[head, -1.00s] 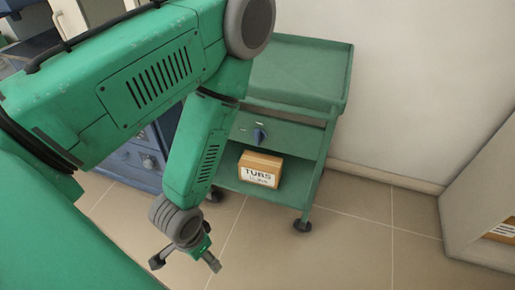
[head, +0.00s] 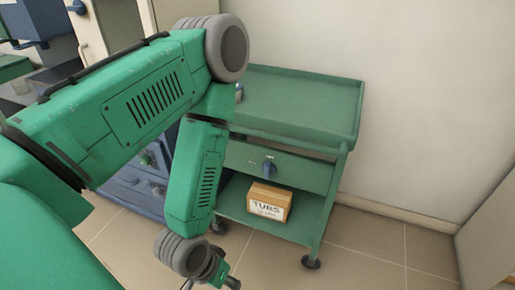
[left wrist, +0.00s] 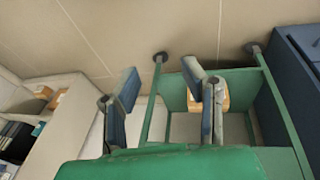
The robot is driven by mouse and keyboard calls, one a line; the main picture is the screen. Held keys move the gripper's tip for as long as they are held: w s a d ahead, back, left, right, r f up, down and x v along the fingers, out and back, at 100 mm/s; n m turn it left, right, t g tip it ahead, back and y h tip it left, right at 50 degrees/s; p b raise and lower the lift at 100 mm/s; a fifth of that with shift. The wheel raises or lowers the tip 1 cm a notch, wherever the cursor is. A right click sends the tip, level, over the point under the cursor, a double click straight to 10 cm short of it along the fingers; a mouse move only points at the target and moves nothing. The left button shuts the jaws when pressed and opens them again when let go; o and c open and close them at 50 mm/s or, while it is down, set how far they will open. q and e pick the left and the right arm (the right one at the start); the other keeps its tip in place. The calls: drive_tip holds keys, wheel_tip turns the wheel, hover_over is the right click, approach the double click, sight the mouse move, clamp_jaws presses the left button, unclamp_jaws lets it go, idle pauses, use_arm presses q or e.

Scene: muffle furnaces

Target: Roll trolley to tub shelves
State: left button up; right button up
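The green trolley (head: 300,98) stands against the white wall, with a flat top tray, a drawer with a blue knob, and a lower shelf on castors. A cardboard box labelled TUBS (head: 268,201) sits on its lower shelf. My left gripper (head: 211,281) hangs in front of the trolley's left side, near the bottom edge of the head view, apart from it. In the left wrist view the fingers (left wrist: 160,76) are spread with nothing held between them; the trolley (left wrist: 240,78) shows beyond them. My right gripper is out of view.
A pale shelf unit (head: 487,243) is cut off at the right edge; a pale unit with boxes (left wrist: 50,98) shows in the left wrist view. A blue cabinet (head: 142,190) stands left of the trolley. Tiled floor is clear between trolley and right unit.

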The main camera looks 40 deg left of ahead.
use_arm(q)
drive_tip(key=w+d+r+n+t+h, duration=0.1)
drive_tip(key=w+r+n+t, duration=0.35)
drive_tip(key=w, duration=0.25)
drive_tip(key=n+t+y, duration=0.6)
drive_tip(key=n+t, duration=0.2)
drive_tip(key=n, duration=0.6)
approach(250, 134)
drive_tip(key=b+x, duration=1.1)
drive_tip(key=b, duration=0.2)
clamp_jaws()
